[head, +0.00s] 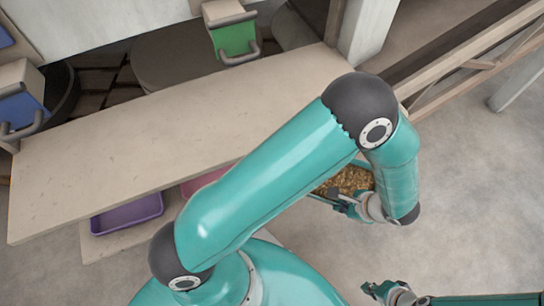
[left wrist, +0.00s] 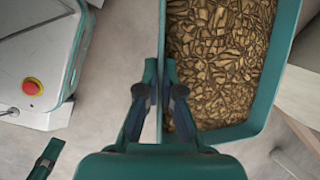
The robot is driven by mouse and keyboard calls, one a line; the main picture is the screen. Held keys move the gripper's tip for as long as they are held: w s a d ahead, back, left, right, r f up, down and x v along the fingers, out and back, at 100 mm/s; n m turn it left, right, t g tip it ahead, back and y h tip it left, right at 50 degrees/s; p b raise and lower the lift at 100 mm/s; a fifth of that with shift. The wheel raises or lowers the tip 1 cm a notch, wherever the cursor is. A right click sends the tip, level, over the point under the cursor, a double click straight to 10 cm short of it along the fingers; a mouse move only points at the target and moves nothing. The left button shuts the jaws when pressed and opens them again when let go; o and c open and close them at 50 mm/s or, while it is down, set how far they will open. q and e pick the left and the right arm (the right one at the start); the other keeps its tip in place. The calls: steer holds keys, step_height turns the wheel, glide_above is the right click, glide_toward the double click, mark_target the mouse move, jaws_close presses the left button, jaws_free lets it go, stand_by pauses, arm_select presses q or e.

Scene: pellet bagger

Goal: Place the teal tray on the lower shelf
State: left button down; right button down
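The teal tray (left wrist: 287,70) fills the right of the left wrist view, full of brown-gold pellets. In the head view its pellets (head: 350,180) show beneath my left arm, which hides much of the tray. My left gripper (left wrist: 162,75) has one finger on each side of the tray's near side wall and is shut on it. It also shows in the head view (head: 352,203). My right gripper (head: 380,289) is empty at the bottom of the head view, apart from the tray; its finger gap is unclear. The lower shelf (head: 100,245) shows partly below the upper board.
A purple tray (head: 127,214) and a pink tray (head: 203,181) sit on the lower shelf. The wide upper board (head: 150,130) overhangs them. Green (head: 235,38) and blue (head: 20,110) units stand behind it. A machine with a red button (left wrist: 32,86) is at left in the wrist view.

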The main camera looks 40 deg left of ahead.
arm_select(q)
steer(key=a, duration=0.5)
steer(key=w+a+b, duration=0.1)
steer(key=a, duration=0.5)
steer(key=a+b, duration=0.1)
steer(key=a, duration=0.5)
steer(key=shift+w, duration=0.3)
steer(key=shift+d+b+x, duration=0.15)
steer(key=shift+b+x, duration=0.4)
steer(key=shift+x, duration=0.3)
steer(key=shift+d+b+x, duration=0.2)
steer(key=shift+b+x, duration=0.35)
steer(key=shift+x, duration=0.3)
steer(key=shift+f, duration=0.2)
steer(key=shift+f, duration=0.1)
steer(key=c, duration=1.3)
jaws_free()
